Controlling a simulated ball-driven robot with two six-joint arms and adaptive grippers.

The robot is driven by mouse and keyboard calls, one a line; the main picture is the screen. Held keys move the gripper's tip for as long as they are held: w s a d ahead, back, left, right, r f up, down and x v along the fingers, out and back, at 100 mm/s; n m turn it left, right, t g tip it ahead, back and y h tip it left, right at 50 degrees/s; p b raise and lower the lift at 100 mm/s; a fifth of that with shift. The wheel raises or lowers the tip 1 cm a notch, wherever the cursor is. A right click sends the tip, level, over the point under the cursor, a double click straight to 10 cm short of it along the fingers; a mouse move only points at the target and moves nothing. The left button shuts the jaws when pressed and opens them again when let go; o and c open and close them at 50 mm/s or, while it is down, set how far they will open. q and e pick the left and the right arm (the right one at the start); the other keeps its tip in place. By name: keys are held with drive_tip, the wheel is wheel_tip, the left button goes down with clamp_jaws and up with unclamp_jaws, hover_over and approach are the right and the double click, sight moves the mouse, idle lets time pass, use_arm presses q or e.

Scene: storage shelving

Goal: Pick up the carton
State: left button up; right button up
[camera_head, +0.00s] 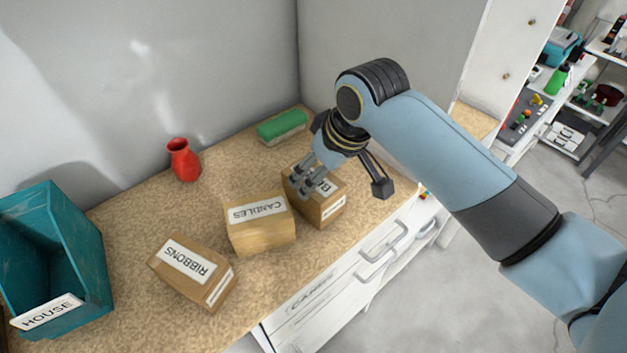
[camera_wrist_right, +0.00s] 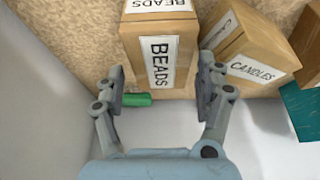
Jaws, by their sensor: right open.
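Three brown cartons stand in a row on the countertop. The one labelled BEADS (camera_head: 325,207) is rightmost and partly hidden by my right gripper (camera_head: 310,180). The CANDLES carton (camera_head: 260,234) is in the middle and the RIBBONS carton (camera_head: 186,284) is at the left, turned at an angle. In the right wrist view the BEADS carton (camera_wrist_right: 150,45) lies ahead of my open right gripper (camera_wrist_right: 163,70), with a fingertip towards each side of it. I cannot tell whether the fingers touch it. The CANDLES carton (camera_wrist_right: 250,60) is close beside the right finger. My left gripper is not in view.
A teal HOUSE bin (camera_head: 85,262) stands at the left of the speckled countertop (camera_head: 130,235). A red vase (camera_head: 184,160) and a green-topped block (camera_head: 282,126) stand near the wall. White drawers (camera_head: 330,300) are below the front edge. Shelving is at the far right.

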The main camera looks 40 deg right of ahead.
drive_tip(key=x, duration=0.3)
drive_tip(key=shift+w+f, duration=0.15)
drive_tip(key=shift+w, duration=0.1)
drive_tip(key=shift+f, duration=0.2)
idle(0.5)
drive_tip(key=c, duration=1.1)
